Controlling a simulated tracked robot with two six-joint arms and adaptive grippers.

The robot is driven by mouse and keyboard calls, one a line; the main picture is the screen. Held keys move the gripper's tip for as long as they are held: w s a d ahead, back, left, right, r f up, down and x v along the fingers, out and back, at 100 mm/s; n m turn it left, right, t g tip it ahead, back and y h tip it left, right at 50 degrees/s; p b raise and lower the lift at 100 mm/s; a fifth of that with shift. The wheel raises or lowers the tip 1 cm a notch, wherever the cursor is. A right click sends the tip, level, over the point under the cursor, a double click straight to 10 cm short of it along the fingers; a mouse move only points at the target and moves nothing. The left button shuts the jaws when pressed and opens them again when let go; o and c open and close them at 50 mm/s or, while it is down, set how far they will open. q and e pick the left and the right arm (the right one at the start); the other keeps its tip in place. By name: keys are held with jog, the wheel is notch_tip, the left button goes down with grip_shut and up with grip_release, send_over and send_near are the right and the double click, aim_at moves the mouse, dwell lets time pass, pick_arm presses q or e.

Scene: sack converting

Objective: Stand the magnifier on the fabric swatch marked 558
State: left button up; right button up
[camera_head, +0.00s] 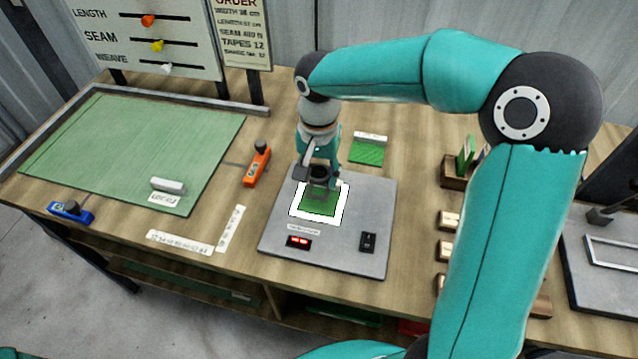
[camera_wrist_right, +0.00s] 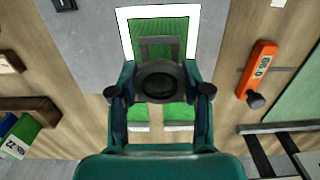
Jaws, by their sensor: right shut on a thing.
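My right gripper (camera_head: 318,172) is shut on the magnifier, a dark round lens (camera_wrist_right: 160,80) with a dark square frame (camera_wrist_right: 160,42) below it. It holds the magnifier upright over the far part of a green fabric swatch (camera_head: 318,203). This swatch lies inside a bright white border on a grey plate (camera_head: 285,225); it also shows in the right wrist view (camera_wrist_right: 174,24). I cannot tell whether the magnifier's foot touches it. No number can be read on it. Another green swatch (camera_head: 369,154) with a white label lies behind the plate. My left gripper is not in view.
The plate carries a red display (camera_head: 299,242) and a black switch (camera_head: 368,242). An orange tool (camera_head: 257,165) lies left of it, near a green mat (camera_head: 130,145). Wooden holders (camera_head: 449,221) stand to the right, partly hidden by my right arm.

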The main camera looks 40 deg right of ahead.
aim_at(319, 190)
jog(key=shift+f, duration=1.8)
jog(key=o, duration=1.2)
jog(key=shift+c, duration=0.2)
notch_tip(319, 190, up, 12)
jog(key=shift+r, duration=0.1)
jog(key=shift+s, duration=0.1)
